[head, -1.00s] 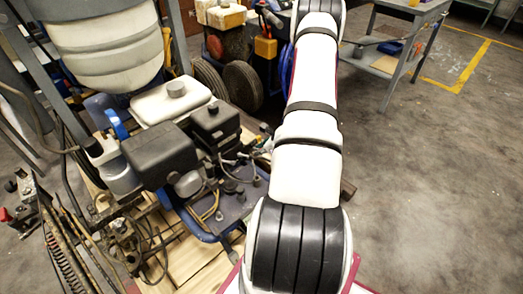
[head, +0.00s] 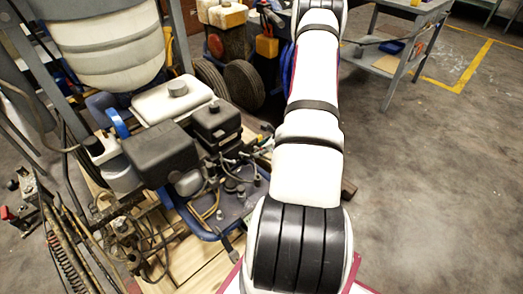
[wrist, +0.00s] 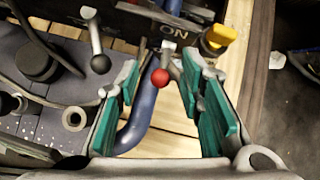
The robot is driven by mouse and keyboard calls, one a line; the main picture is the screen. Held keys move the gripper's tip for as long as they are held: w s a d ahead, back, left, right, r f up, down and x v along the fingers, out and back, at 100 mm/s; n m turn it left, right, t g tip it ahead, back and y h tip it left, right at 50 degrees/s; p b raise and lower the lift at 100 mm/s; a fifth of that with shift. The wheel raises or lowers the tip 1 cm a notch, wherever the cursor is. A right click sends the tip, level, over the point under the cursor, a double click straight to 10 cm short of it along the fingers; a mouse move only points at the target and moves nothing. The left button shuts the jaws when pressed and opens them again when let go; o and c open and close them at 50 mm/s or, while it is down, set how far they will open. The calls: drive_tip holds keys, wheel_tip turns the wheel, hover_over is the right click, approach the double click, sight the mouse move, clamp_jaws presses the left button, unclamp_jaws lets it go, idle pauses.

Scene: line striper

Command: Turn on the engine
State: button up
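The engine shows in the head view as a black housing (head: 160,152) with a white tank (head: 172,98) behind it, on a blue frame. In the wrist view, a small lever with a red ball knob (wrist: 159,76) stands in front of a dark panel marked "ON" (wrist: 174,31). A yellow knob (wrist: 218,37) sits to the right of that marking. My gripper (wrist: 161,72) is open, its teal pads on either side of the red knob. Neither pad appears to touch it. In the head view the gripper is hidden by my arm.
A lever with a black ball knob (wrist: 100,64) stands left of my gripper. A wheeled machine (head: 222,15) stands at the back and a grey workbench (head: 400,50) at the upper right. Concrete floor at right is clear.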

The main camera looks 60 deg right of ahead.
drive_tip(key=v, duration=1.1)
drive_tip(key=shift+s+r, duration=0.1)
drive_tip(key=shift+s, duration=0.05)
